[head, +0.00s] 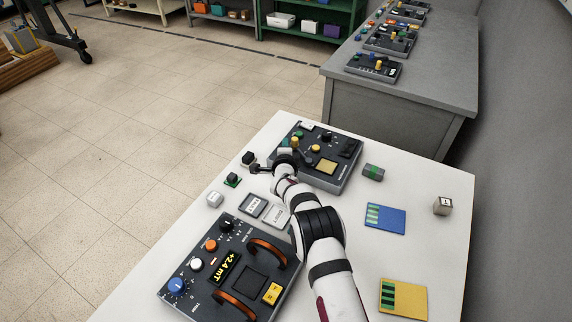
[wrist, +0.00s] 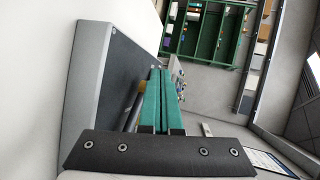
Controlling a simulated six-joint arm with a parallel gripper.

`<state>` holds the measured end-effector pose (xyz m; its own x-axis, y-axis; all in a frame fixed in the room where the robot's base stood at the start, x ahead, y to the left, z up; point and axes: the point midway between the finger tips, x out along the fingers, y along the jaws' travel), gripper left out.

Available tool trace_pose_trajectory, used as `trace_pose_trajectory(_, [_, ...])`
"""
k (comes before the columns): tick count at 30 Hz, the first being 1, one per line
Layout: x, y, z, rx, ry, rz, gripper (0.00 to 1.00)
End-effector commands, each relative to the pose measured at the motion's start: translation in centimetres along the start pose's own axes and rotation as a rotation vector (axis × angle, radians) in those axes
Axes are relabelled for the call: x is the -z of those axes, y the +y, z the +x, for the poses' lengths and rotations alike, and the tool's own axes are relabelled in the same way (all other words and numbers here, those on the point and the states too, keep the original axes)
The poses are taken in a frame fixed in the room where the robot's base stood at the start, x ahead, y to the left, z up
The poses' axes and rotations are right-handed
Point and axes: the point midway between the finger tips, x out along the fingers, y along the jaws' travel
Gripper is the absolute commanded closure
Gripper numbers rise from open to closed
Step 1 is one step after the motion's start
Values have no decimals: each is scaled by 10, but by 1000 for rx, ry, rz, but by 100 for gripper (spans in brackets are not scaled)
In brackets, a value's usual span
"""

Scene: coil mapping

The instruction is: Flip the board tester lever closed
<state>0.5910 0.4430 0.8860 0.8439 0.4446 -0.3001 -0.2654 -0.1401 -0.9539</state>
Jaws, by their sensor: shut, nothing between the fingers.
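The dark far panel (head: 335,175), which seems to be the board tester, stands at the back of the white table with knobs and a yellow square on its face. My gripper (head: 284,146) is over its left part in the head view. In the wrist view my gripper (wrist: 160,72) shows two green fingers pressed together, with nothing between them. The panel's dark face and grey side (wrist: 88,75) lie to the left of the fingers. A dark rod (wrist: 131,112), possibly the lever, runs close beside the fingers. My arm hides part of the panel, and I cannot tell whether they touch.
A second dark panel (head: 190,250) with a yellow display and orange arches stands nearer. A blue card (head: 388,219), a yellow card (head: 410,299), a green-banded block (head: 373,172) and a grey cube (head: 442,206) lie right.

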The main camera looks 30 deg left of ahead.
Motion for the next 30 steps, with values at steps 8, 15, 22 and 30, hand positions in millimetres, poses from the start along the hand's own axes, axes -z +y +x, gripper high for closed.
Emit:
trace_pose_trajectory(8, [-19, 6, -19, -1, -3, -2, 100])
trace_pose_trajectory(15, [-58, 5, -63, -1, -3, 0, 100])
trace_pose_trajectory(22, [-85, 2, -95, 0, -2, -1, 100])
trace_pose_trajectory(30, [-92, 1, -104, 0, 0, -1, 100])
